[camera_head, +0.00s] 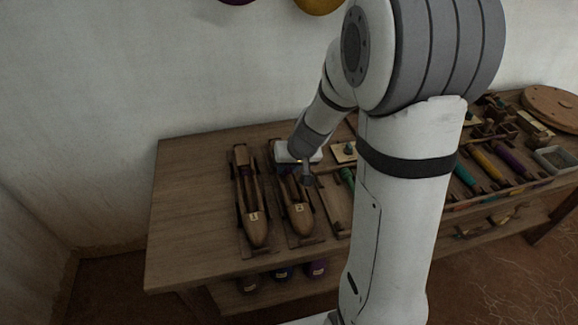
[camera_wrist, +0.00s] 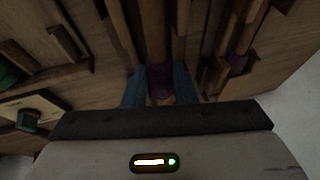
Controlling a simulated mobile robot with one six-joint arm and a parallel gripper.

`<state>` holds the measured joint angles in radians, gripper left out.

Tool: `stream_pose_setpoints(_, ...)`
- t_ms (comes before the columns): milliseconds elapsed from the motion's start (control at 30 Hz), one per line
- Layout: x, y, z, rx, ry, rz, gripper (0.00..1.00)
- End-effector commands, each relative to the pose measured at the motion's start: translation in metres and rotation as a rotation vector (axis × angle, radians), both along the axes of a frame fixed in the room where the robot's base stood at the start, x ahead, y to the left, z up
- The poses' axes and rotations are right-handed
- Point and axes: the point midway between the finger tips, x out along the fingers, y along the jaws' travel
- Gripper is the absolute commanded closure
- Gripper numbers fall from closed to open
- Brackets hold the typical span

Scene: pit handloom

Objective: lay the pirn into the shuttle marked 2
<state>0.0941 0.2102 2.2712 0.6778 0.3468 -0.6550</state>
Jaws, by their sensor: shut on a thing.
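Two wooden boat-shaped shuttles lie side by side on the bench: a left shuttle (camera_head: 254,225) and a right shuttle (camera_head: 299,222). Each has a pale number tag, too small to read surely. My gripper (camera_head: 305,180) is low over the far half of the right shuttle. In the wrist view its two blue fingers (camera_wrist: 160,88) are closed on a dull purple pirn (camera_wrist: 155,45), which lines up with the slot between the shuttle's side walls. I cannot tell whether the pirn touches the shuttle's floor. The left shuttle shows something purple inside (camera_wrist: 240,62).
The wooden bench (camera_head: 185,215) is clear to the left. Right of the shuttles are a small plate (camera_head: 344,152), a green pirn (camera_head: 347,176), and a rack with teal, yellow and purple pirns (camera_head: 487,163). Labelled spools (camera_head: 283,272) stand below. My arm hides the bench's middle.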

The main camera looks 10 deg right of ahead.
Motion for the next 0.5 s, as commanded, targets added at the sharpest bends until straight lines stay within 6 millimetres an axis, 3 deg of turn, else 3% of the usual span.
stream_pose_setpoints(433,0.0001,0.0006,-0.0007,-0.001,0.0,0.002,0.98)
stream_pose_setpoints(467,0.0001,0.0006,-0.0007,-0.001,0.0,0.002,0.73)
stream_pose_setpoints(500,0.0001,0.0006,-0.0007,-0.001,0.0,0.002,0.7)
